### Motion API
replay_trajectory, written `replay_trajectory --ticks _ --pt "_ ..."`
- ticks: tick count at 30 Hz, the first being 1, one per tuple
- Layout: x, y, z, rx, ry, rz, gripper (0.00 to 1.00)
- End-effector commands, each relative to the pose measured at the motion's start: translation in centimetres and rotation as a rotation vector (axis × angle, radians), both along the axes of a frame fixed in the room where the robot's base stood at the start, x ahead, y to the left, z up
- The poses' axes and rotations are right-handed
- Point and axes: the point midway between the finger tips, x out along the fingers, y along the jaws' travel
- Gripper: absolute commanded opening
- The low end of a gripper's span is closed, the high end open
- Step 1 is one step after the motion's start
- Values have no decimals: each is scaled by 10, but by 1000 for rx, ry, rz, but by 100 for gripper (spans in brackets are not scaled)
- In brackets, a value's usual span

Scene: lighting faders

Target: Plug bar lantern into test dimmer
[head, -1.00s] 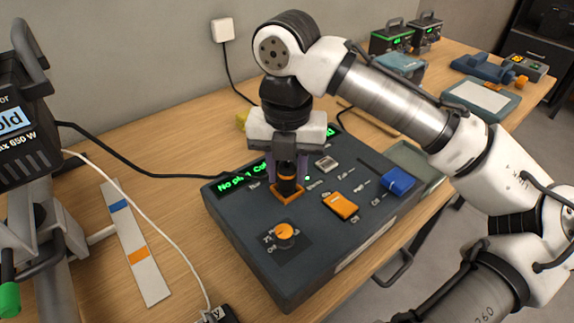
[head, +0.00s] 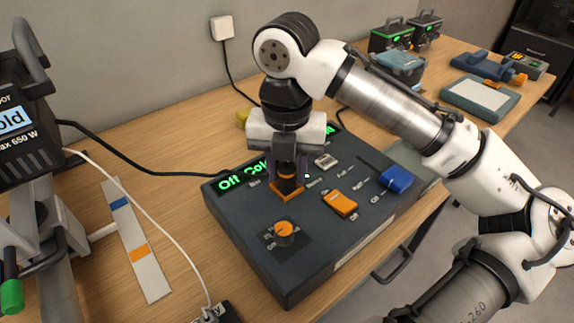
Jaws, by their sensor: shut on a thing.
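The test dimmer (head: 255,262) is a dark sloped box on the bench. Its green display (head: 243,177) reads "Off Cold", partly covered by my gripper. My gripper (head: 287,176) points down over the panel and is shut on a dark plug (head: 287,187), which stands upright at the orange-framed socket (head: 287,194). How deep the plug sits cannot be seen. A black cable (head: 150,165) runs from the lantern (head: 22,130) at the left edge to behind the dimmer's display side. The lantern's label reads "old" in part.
The panel also holds an orange knob (head: 284,231), an orange switch (head: 340,203) and a blue slider cap (head: 397,179). A striped strip (head: 137,245) lies left of the dimmer. A white cord (head: 175,245) crosses the bench. Devices stand at the far right.

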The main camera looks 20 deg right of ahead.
Motion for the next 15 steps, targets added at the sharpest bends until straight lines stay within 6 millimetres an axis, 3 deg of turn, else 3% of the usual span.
replay_trajectory --ticks 5,6,11,15 --pt "-1 1 -3 1 7 3 11" --pt "-1 1 -3 1 8 3 35" --pt "-1 1 -3 1 6 3 56" --pt "-1 0 -2 1 4 2 58"
